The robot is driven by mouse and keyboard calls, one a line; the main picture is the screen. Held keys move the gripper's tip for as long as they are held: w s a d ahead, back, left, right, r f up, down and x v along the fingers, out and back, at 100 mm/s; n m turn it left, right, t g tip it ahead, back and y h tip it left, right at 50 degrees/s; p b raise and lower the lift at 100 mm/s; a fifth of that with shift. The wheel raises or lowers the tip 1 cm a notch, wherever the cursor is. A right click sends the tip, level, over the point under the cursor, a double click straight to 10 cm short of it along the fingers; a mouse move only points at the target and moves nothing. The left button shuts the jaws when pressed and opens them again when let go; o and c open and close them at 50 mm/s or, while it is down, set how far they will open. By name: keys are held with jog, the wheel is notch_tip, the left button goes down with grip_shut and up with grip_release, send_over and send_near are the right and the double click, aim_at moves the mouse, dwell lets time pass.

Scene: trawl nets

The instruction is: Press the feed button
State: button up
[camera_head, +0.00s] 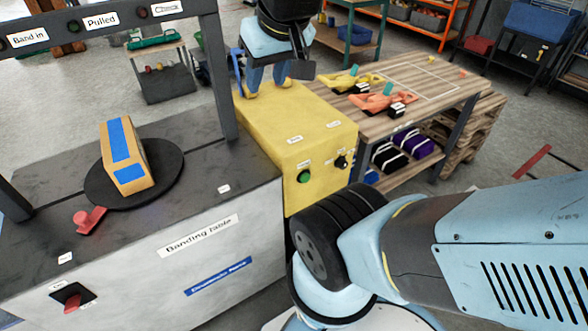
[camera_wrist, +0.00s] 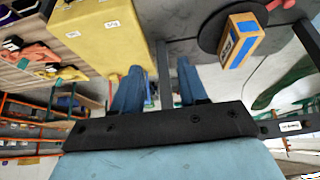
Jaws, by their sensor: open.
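A green round button (camera_head: 304,177) sits on the front face of the yellow box (camera_head: 290,112). A black knob or switch (camera_head: 342,161) is to its right on the same face. Small white labels there are too small to read, so I cannot tell which control is marked feed. My gripper (camera_head: 267,88) is open and empty, over the far end of the yellow box's top, behind the front face. In the wrist view my gripper's two blue fingers (camera_wrist: 160,78) are apart with nothing between them. The yellow box (camera_wrist: 100,35) shows there too, but the green button does not.
The banding table (camera_head: 255,192) stands left of the yellow box, with a dark frame post (camera_head: 218,70) near it. A carton with blue bands (camera_head: 126,155) lies on a black turntable (camera_head: 168,185). A red lever (camera_head: 88,218) is in front. A wooden bench (camera_head: 430,85) is right.

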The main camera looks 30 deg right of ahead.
jog(key=shift+c, duration=0.3)
grip_shut()
dwell(1.3)
